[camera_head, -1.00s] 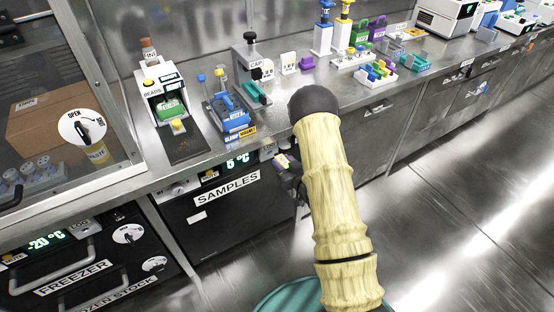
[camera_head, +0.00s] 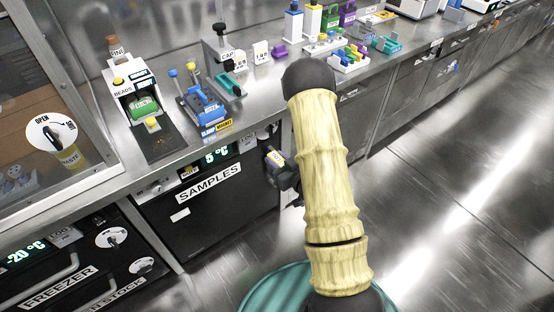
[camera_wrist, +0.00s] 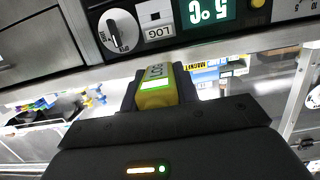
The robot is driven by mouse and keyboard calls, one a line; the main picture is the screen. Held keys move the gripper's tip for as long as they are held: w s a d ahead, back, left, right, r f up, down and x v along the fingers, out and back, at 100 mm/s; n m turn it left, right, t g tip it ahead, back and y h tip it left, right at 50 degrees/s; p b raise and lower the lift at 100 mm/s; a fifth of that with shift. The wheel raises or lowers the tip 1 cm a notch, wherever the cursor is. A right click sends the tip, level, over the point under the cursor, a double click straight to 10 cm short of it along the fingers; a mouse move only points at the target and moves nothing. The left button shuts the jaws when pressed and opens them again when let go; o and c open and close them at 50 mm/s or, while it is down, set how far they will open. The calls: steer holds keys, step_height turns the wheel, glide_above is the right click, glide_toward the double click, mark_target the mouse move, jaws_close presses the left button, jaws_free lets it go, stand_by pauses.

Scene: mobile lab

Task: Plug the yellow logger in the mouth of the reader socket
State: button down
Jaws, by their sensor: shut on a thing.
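The yellow logger (camera_wrist: 155,88) with a pale label is between the dark fingers of my gripper (camera_wrist: 158,96) in the wrist view. It points toward the cold-store front panel. The wrist view shows a white LOG plate (camera_wrist: 156,26) beyond the logger tip, with a gap between.
In the wrist view, a round knob (camera_wrist: 118,30) sits left of the LOG plate and a green 5 °C display (camera_wrist: 208,11) sits right. The bench (camera_head: 178,160) overhangs the SAMPLES drawer (camera_head: 210,190). The floor at right is clear.

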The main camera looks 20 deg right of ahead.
steer(key=c, duration=1.7)
jaws_free()
steer(key=shift+c, duration=1.6)
steer(key=shift+w+a+r+p, duration=0.15)
steer(key=shift+r+p, duration=0.4)
steer(key=shift+p, duration=0.3)
steer(key=a+r+m+h+p, duration=0.1)
steer(key=r+p, duration=0.3)
steer(key=p, duration=0.4)
steer(key=a+r+m+t+h+p, duration=0.1)
steer(key=a+r+m+h+p, duration=0.1)
steer(key=p, duration=0.6)
steer(key=shift+a+r+m+h, duration=0.3)
steer(key=shift+r+h, duration=0.6)
steer(key=shift+f, duration=0.1)
steer(key=shift+w, duration=0.1)
